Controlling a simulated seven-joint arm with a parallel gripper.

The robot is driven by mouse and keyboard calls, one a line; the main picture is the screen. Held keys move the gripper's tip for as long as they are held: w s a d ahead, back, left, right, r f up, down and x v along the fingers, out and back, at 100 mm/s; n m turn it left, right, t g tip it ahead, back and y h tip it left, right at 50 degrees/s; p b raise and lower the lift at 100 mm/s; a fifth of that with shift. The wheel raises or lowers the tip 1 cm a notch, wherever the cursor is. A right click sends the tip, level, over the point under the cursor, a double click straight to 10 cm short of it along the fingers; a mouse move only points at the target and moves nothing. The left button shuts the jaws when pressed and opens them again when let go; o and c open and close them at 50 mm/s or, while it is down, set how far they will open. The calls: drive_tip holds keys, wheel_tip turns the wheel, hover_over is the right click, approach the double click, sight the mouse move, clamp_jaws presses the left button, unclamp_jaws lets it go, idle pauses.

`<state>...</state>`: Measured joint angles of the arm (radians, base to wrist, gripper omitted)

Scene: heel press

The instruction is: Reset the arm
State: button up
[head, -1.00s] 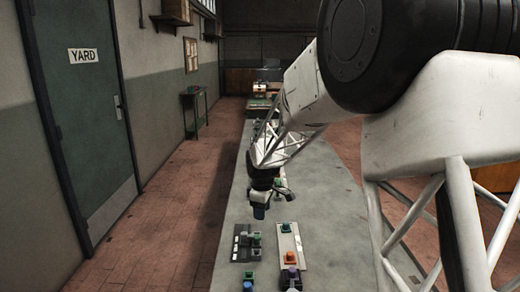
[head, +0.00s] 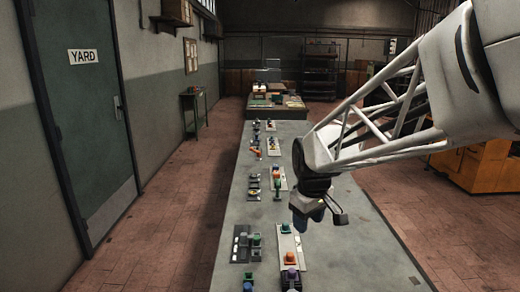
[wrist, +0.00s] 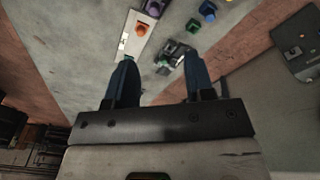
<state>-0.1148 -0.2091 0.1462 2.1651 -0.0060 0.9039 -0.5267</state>
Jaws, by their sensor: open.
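My gripper (head: 308,220) is over the right part of the long grey bench (head: 340,250) in the head view, to the right of the near light board. In the wrist view my gripper (wrist: 157,75) shows two blue fingers set wide apart, with nothing between them but the bench and parts well beyond. The fingers appear clear of everything.
A light board (head: 290,248) with coloured parts and a dark fixture (head: 241,246) with small blocks lie at the near bench. Several similar sets run along the bench behind. The bench's right side is mostly bare. A green YARD door (head: 85,110) stands left, an orange cabinet (head: 475,172) right.

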drive_tip(key=s+d+m, duration=0.3)
drive_tip(key=s, duration=0.9)
drive_tip(key=s+d+m+t, duration=0.1)
drive_tip(key=s+d+m, duration=0.2)
drive_tip(key=s, duration=0.9)
drive_tip(key=shift+s+d+f+m, duration=0.25)
drive_tip(key=shift+s+f+m, duration=0.05)
drive_tip(key=shift+m, duration=0.5)
